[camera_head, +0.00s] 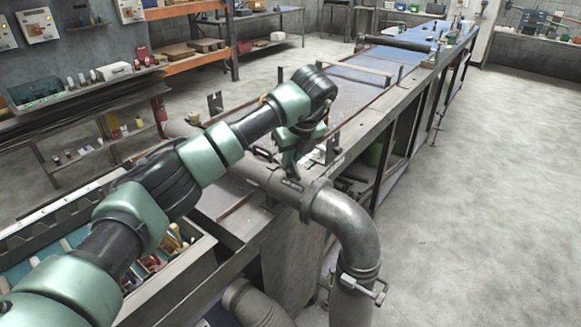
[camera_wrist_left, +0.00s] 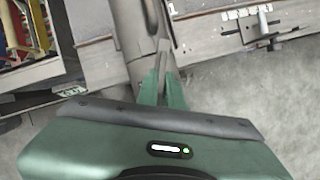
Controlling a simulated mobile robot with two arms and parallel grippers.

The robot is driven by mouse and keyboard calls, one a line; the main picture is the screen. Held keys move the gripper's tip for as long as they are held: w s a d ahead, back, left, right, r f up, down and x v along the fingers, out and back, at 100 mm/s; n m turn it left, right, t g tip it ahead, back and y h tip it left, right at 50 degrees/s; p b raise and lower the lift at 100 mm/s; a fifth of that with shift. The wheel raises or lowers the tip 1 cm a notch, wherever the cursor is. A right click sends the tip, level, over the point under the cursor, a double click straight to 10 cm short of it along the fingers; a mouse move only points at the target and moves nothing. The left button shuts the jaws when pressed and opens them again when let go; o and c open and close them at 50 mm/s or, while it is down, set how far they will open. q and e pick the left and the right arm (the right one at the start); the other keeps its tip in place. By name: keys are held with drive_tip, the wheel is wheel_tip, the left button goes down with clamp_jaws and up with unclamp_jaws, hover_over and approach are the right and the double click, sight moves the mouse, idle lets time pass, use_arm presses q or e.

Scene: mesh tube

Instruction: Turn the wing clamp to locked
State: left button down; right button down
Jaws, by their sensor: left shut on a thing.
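My left gripper (camera_head: 298,172) reaches down over the grey metal pipe, just behind its flanged bend. In the left wrist view its green fingers (camera_wrist_left: 161,82) are close together on a narrow grey bar (camera_wrist_left: 164,47), which looks like the wing of the wing clamp. The bar lies roughly along the pipe (camera_wrist_left: 131,35). In the head view a small flat plate (camera_head: 291,184) with a dark slot shows on the pipe below the fingers. The fingers and wrist hide part of the clamp, and I cannot read any locked mark. My right gripper is not in view.
The pipe elbow (camera_head: 347,213) bends down at the bench end, with another handled clamp (camera_head: 366,287) lower on it. A tool tray (camera_head: 172,252) lies beneath my left arm. The long bench (camera_head: 365,80) stretches back. The floor at the right is clear.

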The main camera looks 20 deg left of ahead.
use_arm(q)
drive_tip(key=n+b, duration=0.1)
drive_tip(key=n, duration=0.1)
drive_tip(key=shift+n+g+y, duration=0.3)
drive_tip(key=shift+y, duration=0.1)
drive_tip(key=shift+r+n+g, duration=0.15)
drive_tip(key=shift+n+g, duration=0.25)
drive_tip(key=shift+n, duration=0.6)
drive_tip(key=c, duration=1.6)
unclamp_jaws()
drive_tip(key=shift+o, duration=0.2)
drive_tip(key=shift+b, duration=0.3)
